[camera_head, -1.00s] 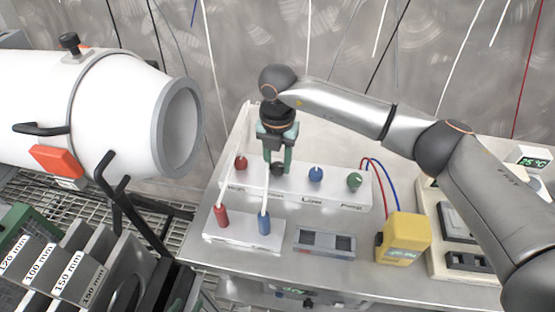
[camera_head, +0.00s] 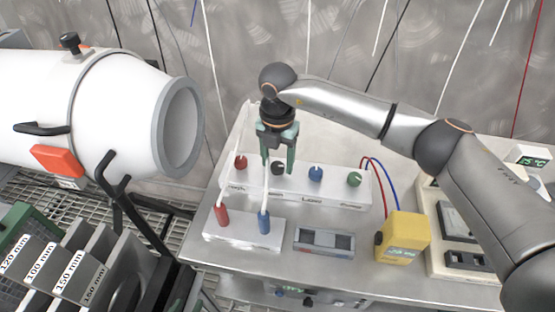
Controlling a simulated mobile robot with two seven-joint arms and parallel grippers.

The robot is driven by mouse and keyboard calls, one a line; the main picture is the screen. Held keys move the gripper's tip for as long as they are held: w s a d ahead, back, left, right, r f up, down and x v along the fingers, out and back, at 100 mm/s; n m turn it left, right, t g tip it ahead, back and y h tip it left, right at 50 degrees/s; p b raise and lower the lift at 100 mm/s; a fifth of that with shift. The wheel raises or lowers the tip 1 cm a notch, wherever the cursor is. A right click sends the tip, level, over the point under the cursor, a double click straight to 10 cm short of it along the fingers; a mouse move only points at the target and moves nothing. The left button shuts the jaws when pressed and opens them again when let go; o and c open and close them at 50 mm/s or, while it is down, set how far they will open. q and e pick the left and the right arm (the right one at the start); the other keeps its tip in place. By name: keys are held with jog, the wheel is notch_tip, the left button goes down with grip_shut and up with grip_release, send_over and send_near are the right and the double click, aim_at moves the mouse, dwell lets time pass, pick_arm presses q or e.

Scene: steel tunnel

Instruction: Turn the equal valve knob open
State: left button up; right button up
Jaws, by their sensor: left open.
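A white valve block (camera_head: 335,194) on the steel table carries a row of knobs: red (camera_head: 241,162), black (camera_head: 278,168), blue (camera_head: 315,174) and green (camera_head: 354,179). The equal knob seems to be the black one, second from the left; its label is not readable. My right gripper (camera_head: 278,165) points down over the black knob, its two green fingers apart on either side of it. The fingers look spread clear of the knob; whether one touches it I cannot tell. My left gripper is not in view.
A lower white block (camera_head: 243,234) with a red and a blue fitting and white tubes stands in front. A grey device (camera_head: 324,242) and a yellow meter (camera_head: 403,238) stand to its right. A large white cylinder (camera_head: 130,110) is at the left.

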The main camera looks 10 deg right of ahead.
aim_at(278, 166)
jog(key=shift+o, duration=0.7)
notch_tip(278, 166, up, 12)
jog(key=shift+r, duration=0.25)
jog(key=shift+s, duration=0.15)
